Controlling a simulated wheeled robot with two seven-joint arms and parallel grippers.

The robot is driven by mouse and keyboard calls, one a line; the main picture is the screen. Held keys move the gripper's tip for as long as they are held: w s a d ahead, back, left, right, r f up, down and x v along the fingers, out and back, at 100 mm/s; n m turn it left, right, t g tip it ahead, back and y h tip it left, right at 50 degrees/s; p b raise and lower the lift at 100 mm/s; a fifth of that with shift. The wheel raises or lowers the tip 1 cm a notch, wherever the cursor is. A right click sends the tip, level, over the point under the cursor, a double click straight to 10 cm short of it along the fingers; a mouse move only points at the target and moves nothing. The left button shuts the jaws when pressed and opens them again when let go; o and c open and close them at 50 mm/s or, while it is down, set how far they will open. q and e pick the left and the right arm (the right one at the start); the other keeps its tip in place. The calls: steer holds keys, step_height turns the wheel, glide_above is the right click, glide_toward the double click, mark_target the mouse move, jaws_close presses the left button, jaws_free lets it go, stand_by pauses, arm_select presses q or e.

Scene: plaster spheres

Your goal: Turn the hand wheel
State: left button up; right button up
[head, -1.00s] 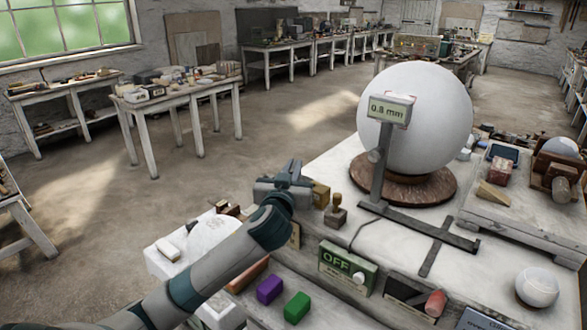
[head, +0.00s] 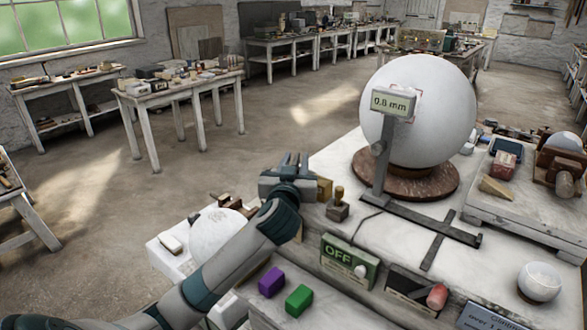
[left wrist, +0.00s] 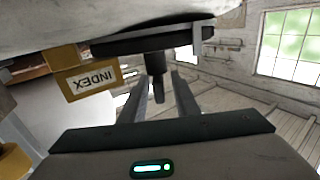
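The hand wheel (left wrist: 125,46) shows nearly edge-on in the left wrist view, as a dark flat disc close by the pale bench. A dark handle (left wrist: 158,88) sticks out from it. My left gripper (left wrist: 158,80) is open, with one finger on each side of the handle and a gap visible on both sides. In the head view my left gripper (head: 291,161) is at the bench's left edge, and I cannot make out the wheel there. A large white sphere (head: 430,125) sits on a round brown turntable (head: 375,183). My right gripper is not in view.
A brass block marked INDEX (left wrist: 90,80) is close beside the gripper. A gauge reading 0.8 mm (head: 393,103) stands before the sphere. A wooden stamp (head: 338,206), a green OFF box (head: 349,262), and purple (head: 271,282) and green (head: 298,300) blocks are nearby.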

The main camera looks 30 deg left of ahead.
arm_select(q)
steer(key=shift+s, duration=0.1)
steer(key=shift+s+d+f, duration=0.1)
steer(key=shift+s+d, duration=0.05)
steer(key=shift+s, duration=0.05)
steer(key=p+v, duration=0.4)
steer(key=v, duration=1.2)
steer(key=shift+s+p, duration=0.3)
steer(key=shift+s, duration=0.05)
steer(key=shift+d, duration=0.1)
